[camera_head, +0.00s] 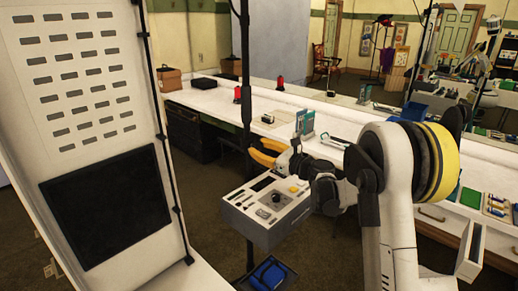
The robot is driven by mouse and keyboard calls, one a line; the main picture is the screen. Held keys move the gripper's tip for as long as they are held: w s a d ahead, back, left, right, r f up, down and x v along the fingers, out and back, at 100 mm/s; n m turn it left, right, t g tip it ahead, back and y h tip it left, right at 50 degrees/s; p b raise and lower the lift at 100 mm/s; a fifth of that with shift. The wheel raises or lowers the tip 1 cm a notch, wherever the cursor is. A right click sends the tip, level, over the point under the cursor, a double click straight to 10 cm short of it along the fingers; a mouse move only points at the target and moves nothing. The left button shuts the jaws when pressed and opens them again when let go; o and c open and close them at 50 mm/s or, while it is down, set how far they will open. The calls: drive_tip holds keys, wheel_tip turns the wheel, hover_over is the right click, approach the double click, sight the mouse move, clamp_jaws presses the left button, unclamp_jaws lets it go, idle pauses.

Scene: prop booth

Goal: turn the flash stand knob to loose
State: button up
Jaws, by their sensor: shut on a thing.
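The flash stand (245,100) appears as a thin black upright pole left of centre. My gripper (254,150), with orange fingers, reaches left to this pole, and its fingertips lie against it at about mid-height. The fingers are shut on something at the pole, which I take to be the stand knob. The knob is hidden by the fingers, so its turn position cannot be told.
A grey control box (262,229) with dials stands just below my gripper, close to the pole. A white slotted panel (80,30) fills the left. A long white counter (205,98) with small items runs behind. Dark floor (215,215) is open at lower left.

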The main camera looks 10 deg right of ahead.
drive_tip(key=n, duration=0.3)
drive_tip(key=shift+n, duration=0.4)
drive_tip(key=n, duration=0.4)
drive_tip(key=shift+n, duration=0.3)
drive_tip(key=n, duration=0.4)
drive_tip(key=shift+f+n+b, duration=0.1)
drive_tip(key=shift+n+b, duration=0.2)
drive_tip(key=shift+n, duration=2)
drive_tip(key=o, duration=1.2)
drive_tip(key=shift+s, duration=0.1)
